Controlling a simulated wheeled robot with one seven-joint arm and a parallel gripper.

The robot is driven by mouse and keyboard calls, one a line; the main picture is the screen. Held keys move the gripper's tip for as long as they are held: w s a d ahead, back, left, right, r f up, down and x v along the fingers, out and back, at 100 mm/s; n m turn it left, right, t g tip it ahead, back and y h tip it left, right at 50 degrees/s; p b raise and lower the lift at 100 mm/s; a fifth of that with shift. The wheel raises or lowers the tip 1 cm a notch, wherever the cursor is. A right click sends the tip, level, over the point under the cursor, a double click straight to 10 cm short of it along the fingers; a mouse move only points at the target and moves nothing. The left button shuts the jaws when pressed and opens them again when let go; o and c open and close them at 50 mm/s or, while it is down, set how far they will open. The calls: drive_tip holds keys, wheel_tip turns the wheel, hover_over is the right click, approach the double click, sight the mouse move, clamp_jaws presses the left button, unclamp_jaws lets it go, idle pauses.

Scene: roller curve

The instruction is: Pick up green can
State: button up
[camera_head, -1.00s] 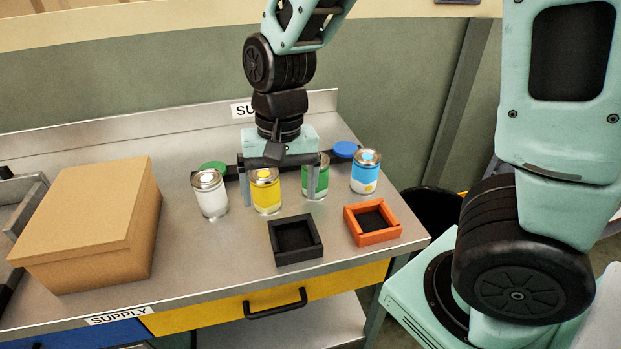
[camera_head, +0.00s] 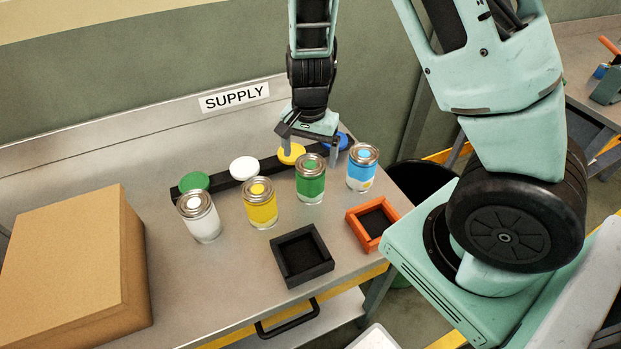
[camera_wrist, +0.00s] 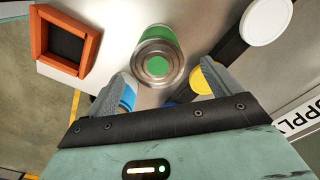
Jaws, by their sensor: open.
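The green can (camera_head: 311,182), with a metal lid and green dot, stands upright on the metal bench between the yellow can (camera_head: 260,206) and the blue-and-white can (camera_head: 362,170). My gripper (camera_head: 310,156) is open and empty, behind and above the green can in the head view. In the wrist view the green can (camera_wrist: 158,62) lies ahead of the gap between my two fingers (camera_wrist: 168,88). I cannot tell how near the fingers are to its sides. Something blue shows beside the left finger in the wrist view, partly hidden.
A white can (camera_head: 200,218) stands left of the yellow can. A dark rack (camera_head: 221,188) behind carries coloured discs. A black tray (camera_head: 302,256) and an orange tray (camera_head: 372,223) lie in front. A cardboard box (camera_head: 75,265) fills the left.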

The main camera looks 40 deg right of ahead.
sight(311, 164)
drive_tip(key=shift+s+f+p, duration=0.2)
drive_tip(key=shift+f+p, duration=0.2)
drive_tip(key=shift+f, duration=2.6)
drive_tip(key=c, duration=1.1)
